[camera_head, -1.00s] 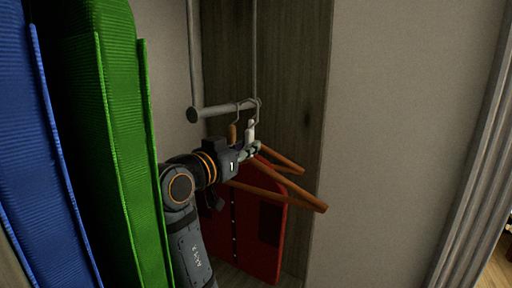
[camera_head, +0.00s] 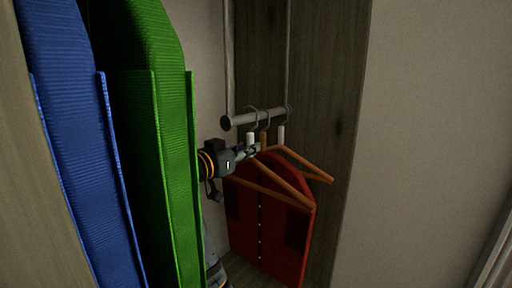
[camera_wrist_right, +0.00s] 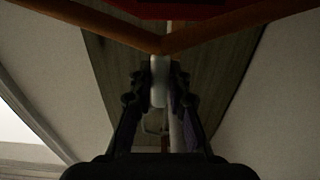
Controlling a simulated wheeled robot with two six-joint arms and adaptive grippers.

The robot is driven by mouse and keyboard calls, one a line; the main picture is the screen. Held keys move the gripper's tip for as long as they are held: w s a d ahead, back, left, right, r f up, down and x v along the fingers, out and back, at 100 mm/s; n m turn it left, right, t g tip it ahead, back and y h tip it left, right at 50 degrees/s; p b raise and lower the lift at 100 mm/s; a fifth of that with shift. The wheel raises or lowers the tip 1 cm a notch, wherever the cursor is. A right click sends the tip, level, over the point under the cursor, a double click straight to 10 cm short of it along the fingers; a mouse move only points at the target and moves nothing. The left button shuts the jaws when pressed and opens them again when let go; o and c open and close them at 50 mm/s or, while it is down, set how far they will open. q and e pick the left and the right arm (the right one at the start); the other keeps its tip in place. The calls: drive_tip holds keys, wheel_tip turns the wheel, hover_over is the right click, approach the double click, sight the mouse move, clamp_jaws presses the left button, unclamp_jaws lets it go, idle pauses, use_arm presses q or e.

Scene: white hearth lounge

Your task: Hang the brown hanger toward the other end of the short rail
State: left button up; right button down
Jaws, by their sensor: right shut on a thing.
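The short rail (camera_head: 242,119) hangs from two rods inside the wardrobe, its near end at left. My right gripper (camera_head: 251,152) is shut on the pale neck of a brown hanger, just below the rail; the wrist view shows the neck between the fingertips (camera_wrist_right: 160,82) and brown arms (camera_wrist_right: 225,27) spreading from it. This brown hanger (camera_head: 290,187) is bare, its hook close to the rail near the near end. I cannot tell whether the hook rests on the rail. Farther along hang a hanger with a brown neck (camera_head: 264,141) and one with a white neck (camera_head: 281,134). My left gripper is not in view.
A red garment (camera_head: 275,232) hangs below the rail, behind the brown hanger. Green (camera_head: 175,160) and blue (camera_head: 75,130) ribbed upright items stand close at left and hide part of my right arm. A wooden panel (camera_head: 330,100) backs the rail.

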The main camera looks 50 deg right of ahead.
drive_tip(key=shift+w+a+f+b, duration=0.1)
drive_tip(key=shift+w+f+b, duration=0.1)
drive_tip(key=shift+w+f, duration=0.4)
drive_tip(key=shift+w+a+f+b, duration=0.1)
drive_tip(key=shift+w+f+b, duration=0.15)
drive_tip(key=shift+w, duration=0.5)
drive_tip(key=c, duration=1.2)
unclamp_jaws()
